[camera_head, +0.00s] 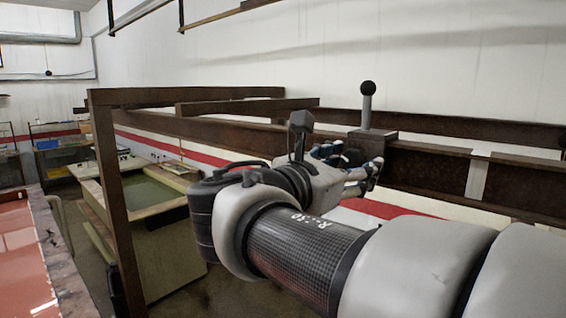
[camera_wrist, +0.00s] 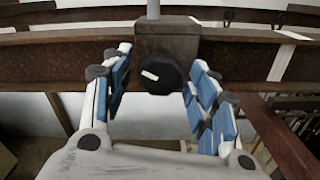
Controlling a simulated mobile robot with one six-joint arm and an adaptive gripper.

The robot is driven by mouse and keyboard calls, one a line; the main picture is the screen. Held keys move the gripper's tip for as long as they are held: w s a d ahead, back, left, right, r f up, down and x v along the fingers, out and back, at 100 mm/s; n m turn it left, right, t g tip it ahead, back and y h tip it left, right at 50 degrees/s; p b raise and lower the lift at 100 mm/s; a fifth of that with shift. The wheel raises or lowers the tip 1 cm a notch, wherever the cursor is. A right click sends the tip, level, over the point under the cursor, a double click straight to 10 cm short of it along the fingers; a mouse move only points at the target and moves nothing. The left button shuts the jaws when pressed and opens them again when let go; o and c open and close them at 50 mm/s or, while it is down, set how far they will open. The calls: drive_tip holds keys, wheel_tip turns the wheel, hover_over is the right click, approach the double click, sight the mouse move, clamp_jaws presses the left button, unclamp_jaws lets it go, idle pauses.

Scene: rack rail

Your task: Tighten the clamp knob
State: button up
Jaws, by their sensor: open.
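The clamp knob (camera_wrist: 160,74) is a round black knob with a white mark on its face. It sits on the front of a rusty brown clamp block (camera_wrist: 148,42) on the rail. In the wrist view my gripper (camera_wrist: 156,88) is open, with one blue-padded finger to each side of the knob and gaps between. I cannot tell whether the fingertips reach around it. In the head view my gripper (camera_head: 350,165) is in front of the clamp, hiding most of the knob. A grey post with a black ball (camera_head: 368,88) stands upright on the block.
The rusty rail (camera_head: 430,170) runs across to the right, with a pale strip (camera_head: 477,180) on it. A brown frame post (camera_head: 110,200) stands at left. Behind it is a tank with greenish contents (camera_head: 150,192). A red-topped table (camera_head: 22,245) is at far left.

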drive_tip(key=shift+c, duration=0.5)
drive_tip(key=c, duration=1)
